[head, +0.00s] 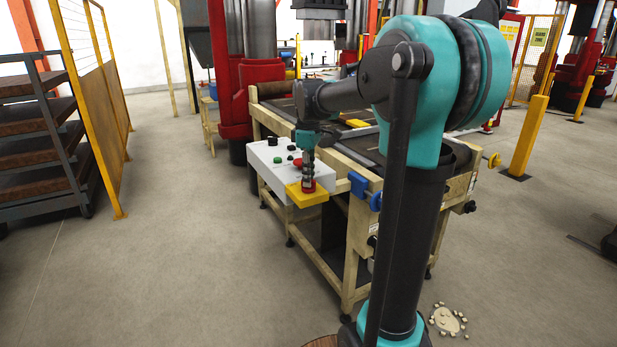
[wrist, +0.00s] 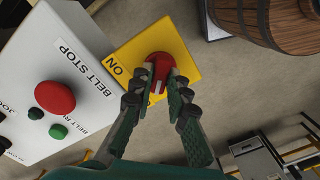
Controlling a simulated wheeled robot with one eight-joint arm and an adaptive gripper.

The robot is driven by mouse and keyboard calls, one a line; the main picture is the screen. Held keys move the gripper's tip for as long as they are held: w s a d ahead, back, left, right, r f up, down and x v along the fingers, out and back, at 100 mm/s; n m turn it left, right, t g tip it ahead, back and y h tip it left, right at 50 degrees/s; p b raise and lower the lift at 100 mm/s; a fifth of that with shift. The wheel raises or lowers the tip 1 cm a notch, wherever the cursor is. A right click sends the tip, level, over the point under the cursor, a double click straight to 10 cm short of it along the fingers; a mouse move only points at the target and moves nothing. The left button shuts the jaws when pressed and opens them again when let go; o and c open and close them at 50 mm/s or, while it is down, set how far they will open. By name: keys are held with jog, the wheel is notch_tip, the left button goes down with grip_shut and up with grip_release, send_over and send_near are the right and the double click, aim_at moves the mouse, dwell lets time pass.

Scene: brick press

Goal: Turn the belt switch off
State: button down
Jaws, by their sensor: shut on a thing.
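The belt switch is a red rotary knob (wrist: 157,64) on a yellow plate (wrist: 132,47). An "ON" label shows on the plate in the wrist view, to the left of the knob. My gripper (wrist: 161,77) points at the knob, with its two fingers closed on the knob's raised grip. In the head view, my gripper (head: 308,184) reaches down onto the yellow plate (head: 307,198) at the near corner of the grey control box (head: 270,163). The fingers hide part of the knob, and I cannot tell exactly how far it is turned.
Beside the switch, the control box carries a red button (wrist: 54,96) near "BELT STOP" and a green button (wrist: 58,131). A wooden barrel (wrist: 268,22) stands nearby in the wrist view. The conveyor frame (head: 352,262) lies right of the box.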

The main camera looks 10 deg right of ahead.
dwell(0.5)
jog(key=c, duration=1.5)
grip_release()
notch_tip(320, 180, up, 12)
